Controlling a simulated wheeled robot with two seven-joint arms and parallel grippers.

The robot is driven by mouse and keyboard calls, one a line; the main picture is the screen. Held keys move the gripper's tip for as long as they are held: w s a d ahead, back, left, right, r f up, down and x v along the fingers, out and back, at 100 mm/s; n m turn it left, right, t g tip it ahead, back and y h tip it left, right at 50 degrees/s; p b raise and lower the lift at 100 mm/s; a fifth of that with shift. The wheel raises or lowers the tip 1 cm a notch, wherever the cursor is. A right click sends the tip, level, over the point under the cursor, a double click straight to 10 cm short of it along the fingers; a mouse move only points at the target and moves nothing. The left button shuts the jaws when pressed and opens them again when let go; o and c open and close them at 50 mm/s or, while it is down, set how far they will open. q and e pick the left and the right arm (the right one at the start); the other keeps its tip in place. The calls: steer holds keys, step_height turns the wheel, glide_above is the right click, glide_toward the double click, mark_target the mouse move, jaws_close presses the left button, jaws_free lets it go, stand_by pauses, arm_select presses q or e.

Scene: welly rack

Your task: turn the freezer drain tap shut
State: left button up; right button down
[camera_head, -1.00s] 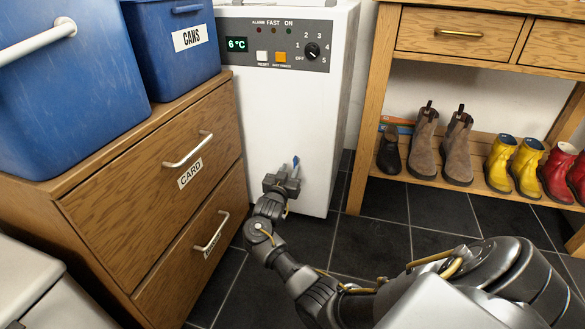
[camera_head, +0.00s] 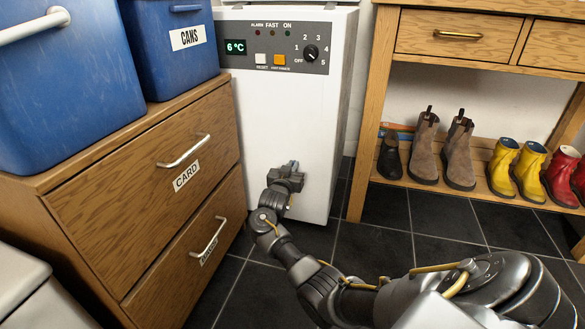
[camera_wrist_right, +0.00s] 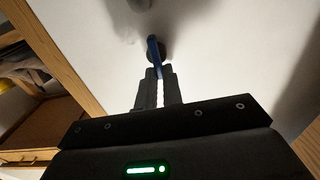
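The freezer (camera_head: 285,120) is a white cabinet with a control panel at its top. Its drain tap has a blue lever (camera_wrist_right: 154,50), seen in the right wrist view against the white front, over a dark round base. My right gripper (camera_head: 288,170) is low at the freezer front. In the right wrist view its two fingers (camera_wrist_right: 158,88) are close together, one on each side of the lever's near end, with a narrow gap between them. In the head view the gripper hides the tap. My left gripper is not in view.
A wooden drawer unit (camera_head: 150,185) with blue bins (camera_head: 175,60) on top stands left of the freezer. A wooden rack (camera_head: 357,150) with boots (camera_head: 425,145) stands at the right. Dark floor tiles (camera_head: 390,235) are clear between them.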

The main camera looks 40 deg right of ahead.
steer(key=shift+m, duration=0.4)
steer(key=m, duration=0.1)
steer(key=m+p, duration=0.1)
steer(key=m, duration=0.1)
steer(key=shift+s+d, duration=0.1)
steer(key=shift+s, duration=0.15)
steer(key=m, duration=0.6)
steer(key=s+f+m+p, duration=0.1)
steer(key=m, duration=0.2)
steer(key=shift+d+f, duration=0.1)
steer(key=shift+d, duration=0.25)
steer(key=m, duration=0.5)
steer(key=shift+d+f, duration=0.1)
steer(key=shift+f, duration=0.3)
steer(key=c, duration=1.5)
jaws_free()
steer(key=shift+c, duration=0.2)
